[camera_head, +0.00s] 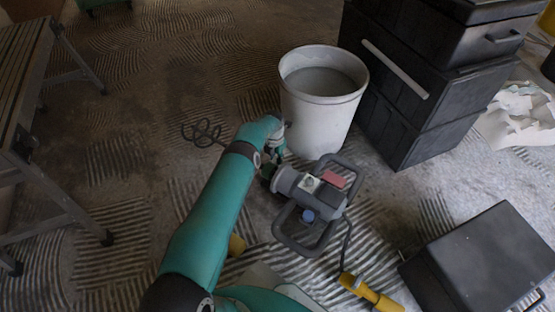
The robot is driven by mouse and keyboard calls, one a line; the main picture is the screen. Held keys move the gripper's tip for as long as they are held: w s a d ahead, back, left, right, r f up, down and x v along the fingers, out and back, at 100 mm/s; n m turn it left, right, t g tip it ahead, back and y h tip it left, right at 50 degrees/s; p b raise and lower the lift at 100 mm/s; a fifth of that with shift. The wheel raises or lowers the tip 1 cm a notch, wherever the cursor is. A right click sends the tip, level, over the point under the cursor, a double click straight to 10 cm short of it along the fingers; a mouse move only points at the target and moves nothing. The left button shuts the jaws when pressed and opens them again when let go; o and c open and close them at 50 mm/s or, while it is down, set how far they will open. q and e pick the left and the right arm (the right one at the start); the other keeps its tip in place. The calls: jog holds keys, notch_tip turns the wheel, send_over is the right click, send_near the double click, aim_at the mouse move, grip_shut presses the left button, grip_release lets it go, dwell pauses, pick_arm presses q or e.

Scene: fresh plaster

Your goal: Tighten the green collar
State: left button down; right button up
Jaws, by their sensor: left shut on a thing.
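A grey mixer drill (311,205) with two looped handles lies on the floor at the centre. Its dark wire paddle (203,133) points left, and its shaft runs behind my arm. The green collar (268,171) shows as a small dark green part at the mixer's front end, partly hidden. My left gripper (274,156) is at that collar, shut on it as far as I can see; its fingertips are small and partly covered by my teal arm. My right gripper is not in view.
A pale bucket (321,112) of grey mix stands just behind the mixer. Stacked black boxes (424,120) rise behind right. A dark case (484,262) sits front right, a yellow-handled piece (370,292) near it. A trestle (40,190) stands left. Ridged floor between is mostly clear.

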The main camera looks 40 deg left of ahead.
pick_arm(q)
jog(key=shift+d+f, duration=0.15)
jog(key=shift+d, duration=0.35)
jog(key=c, duration=1.1)
grip_release()
jog(key=shift+a, duration=0.15)
jog(key=shift+a, duration=0.1)
jog(key=shift+w+r, duration=0.1)
jog(key=shift+r, duration=0.15)
jog(key=shift+a+r, duration=0.1)
jog(key=shift+r, duration=0.35)
notch_tip(320, 180, up, 2)
jog(key=r, duration=0.5)
jog(key=s+r, duration=0.1)
jog(key=r, duration=0.2)
jog(key=shift+d+r, duration=0.2)
jog(key=shift+r, duration=0.1)
